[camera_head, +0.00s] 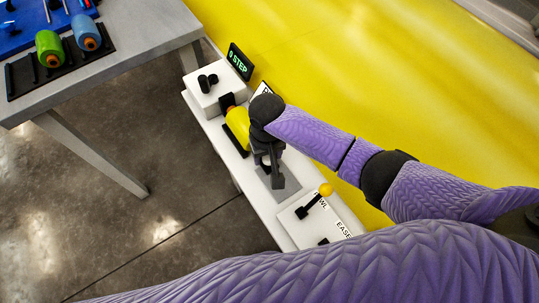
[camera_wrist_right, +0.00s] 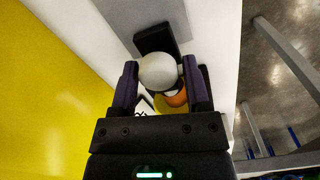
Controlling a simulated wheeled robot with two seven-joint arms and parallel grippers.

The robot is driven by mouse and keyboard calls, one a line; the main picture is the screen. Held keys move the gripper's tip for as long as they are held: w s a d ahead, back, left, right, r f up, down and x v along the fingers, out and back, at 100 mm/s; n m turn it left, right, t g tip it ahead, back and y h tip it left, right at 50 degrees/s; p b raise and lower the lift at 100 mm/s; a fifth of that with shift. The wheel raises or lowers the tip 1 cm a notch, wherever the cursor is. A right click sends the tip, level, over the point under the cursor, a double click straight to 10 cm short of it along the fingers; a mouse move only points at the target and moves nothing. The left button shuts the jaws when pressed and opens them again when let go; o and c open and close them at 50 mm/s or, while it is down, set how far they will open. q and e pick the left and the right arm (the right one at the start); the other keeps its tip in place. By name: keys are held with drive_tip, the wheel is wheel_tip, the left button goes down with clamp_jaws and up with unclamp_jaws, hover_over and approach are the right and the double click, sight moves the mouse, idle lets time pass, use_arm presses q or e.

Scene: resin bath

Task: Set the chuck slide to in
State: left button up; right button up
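My right gripper (camera_head: 274,182) reaches down over the white bench unit (camera_head: 228,152). In the right wrist view its two fingers (camera_wrist_right: 162,88) stand on either side of a pale ball knob (camera_wrist_right: 157,71) and appear to touch it. A black block (camera_wrist_right: 155,38) is just beyond the knob. A yellow cylinder (camera_head: 237,128) with an orange end lies in the unit beside the gripper; its orange end (camera_wrist_right: 177,98) shows behind the fingers. In the head view the gripper hides the knob and the slide's label, so the slide's setting is not readable. My left gripper is not in view.
A yellow-knobbed lever (camera_head: 325,190) stands at the unit's near end by the labels PAWL and EASE. A "0 STEP" display (camera_head: 240,61) and a white box (camera_head: 212,95) with a black knob are at the far end. A grey table (camera_head: 140,45) holds green and blue cylinders.

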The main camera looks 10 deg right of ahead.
drive_tip(key=shift+o, duration=1)
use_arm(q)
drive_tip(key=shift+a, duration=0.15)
use_arm(e)
wheel_tip(320, 180, up, 9)
drive_tip(key=p, duration=0.5)
drive_tip(key=shift+r, duration=0.5)
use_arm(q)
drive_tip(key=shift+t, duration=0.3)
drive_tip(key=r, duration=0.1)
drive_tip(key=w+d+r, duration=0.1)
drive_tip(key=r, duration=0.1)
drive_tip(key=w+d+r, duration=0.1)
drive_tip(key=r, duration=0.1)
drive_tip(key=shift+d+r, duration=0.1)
